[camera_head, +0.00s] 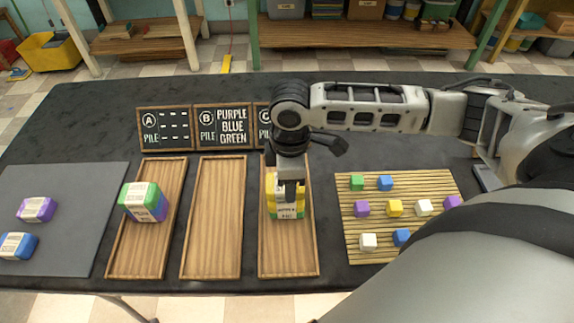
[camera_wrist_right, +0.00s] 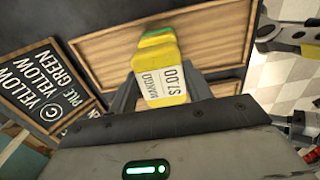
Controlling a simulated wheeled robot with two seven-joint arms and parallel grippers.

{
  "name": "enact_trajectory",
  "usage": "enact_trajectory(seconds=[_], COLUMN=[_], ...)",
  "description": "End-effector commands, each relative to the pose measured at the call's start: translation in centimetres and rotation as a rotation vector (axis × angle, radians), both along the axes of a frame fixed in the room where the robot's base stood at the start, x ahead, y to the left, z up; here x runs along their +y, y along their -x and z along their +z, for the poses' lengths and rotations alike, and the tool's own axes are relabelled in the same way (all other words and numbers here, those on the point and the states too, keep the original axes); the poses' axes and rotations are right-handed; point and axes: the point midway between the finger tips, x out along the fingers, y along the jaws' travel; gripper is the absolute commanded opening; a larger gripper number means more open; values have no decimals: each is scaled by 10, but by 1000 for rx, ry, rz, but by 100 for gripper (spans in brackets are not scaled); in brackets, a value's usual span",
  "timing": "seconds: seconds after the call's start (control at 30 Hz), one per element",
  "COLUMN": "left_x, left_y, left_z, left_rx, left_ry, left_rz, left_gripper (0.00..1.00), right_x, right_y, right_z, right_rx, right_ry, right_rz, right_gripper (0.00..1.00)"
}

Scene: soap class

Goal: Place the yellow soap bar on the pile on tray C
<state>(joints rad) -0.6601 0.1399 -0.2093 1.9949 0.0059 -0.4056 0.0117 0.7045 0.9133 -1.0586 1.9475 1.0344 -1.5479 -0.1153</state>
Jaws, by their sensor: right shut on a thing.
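My right gripper (camera_head: 289,188) is over tray C (camera_head: 289,257), pointing down. It is shut on a yellow soap bar (camera_head: 287,211) with a white label. In the right wrist view, the held yellow bar (camera_wrist_right: 160,82) sits between the two fingers, its label reading MANGO $7.00. Beyond it, close against it, more yellow and a green soap bar (camera_wrist_right: 157,32) show over tray C's wood. The gripper and the held bar hide most of the pile, so I cannot tell whether the held bar touches it. My left gripper is not in view.
Tray A (camera_head: 137,262) holds a stack of soap bars (camera_head: 145,202); tray B (camera_head: 213,235) is empty. Purple (camera_head: 38,209) and blue (camera_head: 17,245) bars lie on a grey mat (camera_head: 75,240). A slatted board (camera_head: 380,228) carries several small cubes. Signs stand behind the trays.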

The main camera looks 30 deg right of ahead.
Motion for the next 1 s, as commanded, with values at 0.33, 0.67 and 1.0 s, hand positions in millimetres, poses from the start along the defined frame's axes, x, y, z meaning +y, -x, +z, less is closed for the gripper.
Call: enact_trajectory(seconds=[0.33,0.67,1.0], left_x=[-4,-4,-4], left_y=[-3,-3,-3], left_z=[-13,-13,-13], left_rx=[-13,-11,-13], left_ry=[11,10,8], left_rz=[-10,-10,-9], left_gripper=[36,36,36], right_x=[1,1,1], right_y=[0,0,0], right_z=[-18,-21,-20], right_rx=[-1,1,0], right_ry=[1,-1,0], right_rz=[3,1,2], right_gripper=[24,55,71])
